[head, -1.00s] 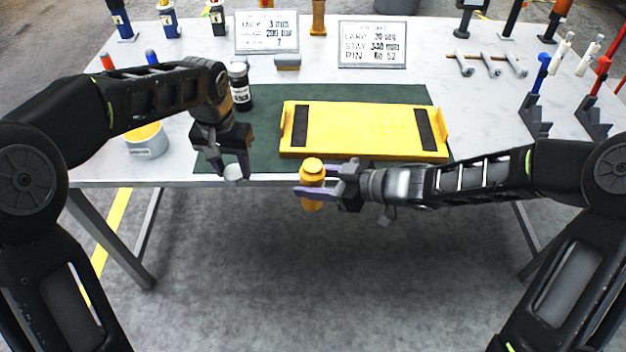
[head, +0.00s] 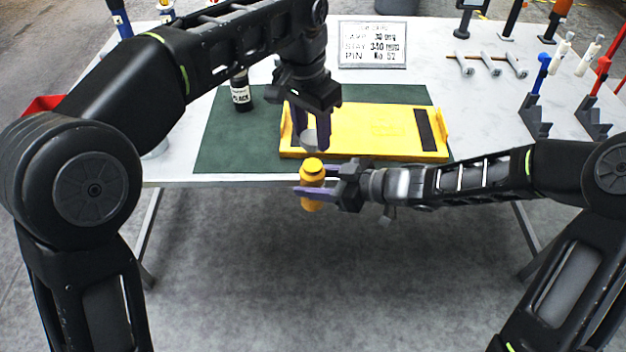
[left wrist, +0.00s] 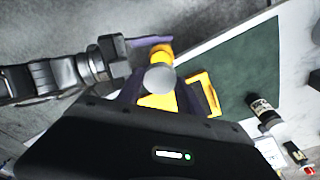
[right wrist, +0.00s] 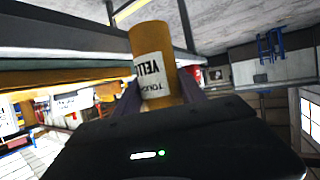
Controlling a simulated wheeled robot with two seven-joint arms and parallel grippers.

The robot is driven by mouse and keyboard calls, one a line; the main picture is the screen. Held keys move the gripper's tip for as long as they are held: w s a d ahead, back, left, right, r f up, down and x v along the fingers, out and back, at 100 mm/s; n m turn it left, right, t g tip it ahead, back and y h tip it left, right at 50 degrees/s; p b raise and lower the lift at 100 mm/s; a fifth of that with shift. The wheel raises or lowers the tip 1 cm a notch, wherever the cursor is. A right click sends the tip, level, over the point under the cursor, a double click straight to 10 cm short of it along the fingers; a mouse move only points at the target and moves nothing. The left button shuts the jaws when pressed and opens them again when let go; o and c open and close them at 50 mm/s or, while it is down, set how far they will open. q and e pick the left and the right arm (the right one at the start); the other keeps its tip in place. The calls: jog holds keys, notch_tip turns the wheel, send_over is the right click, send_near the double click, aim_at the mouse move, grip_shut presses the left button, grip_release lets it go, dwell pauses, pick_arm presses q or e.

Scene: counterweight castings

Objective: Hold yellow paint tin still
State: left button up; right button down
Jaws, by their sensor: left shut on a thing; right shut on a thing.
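The yellow paint tin (head: 312,190) is upright in my right gripper (head: 318,187), held in front of the bench's front edge. Its top is a rounded orange-yellow cap. The right wrist view shows the tin (right wrist: 153,62) between the fingers, with a white label on its side. My left gripper (head: 310,135) is shut on a small pale grey round piece (head: 309,142), just above and behind the tin in the head view. The grey piece (left wrist: 160,79) also shows in the left wrist view, overlapping the tin (left wrist: 161,54); I cannot tell whether they touch.
A black paint bottle (head: 240,93) stands at the mat's left. A sign (head: 372,45) and metal pegs (head: 490,65) are further back. Open floor lies in front of the bench.

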aim_at(313, 165)
pick_arm(q)
jog(key=shift+f, duration=0.1)
jog(key=shift+f, duration=1.95)
jog(key=shift+f, duration=0.85)
jog(key=shift+a+f, duration=0.1)
jog(key=shift+f, duration=0.5)
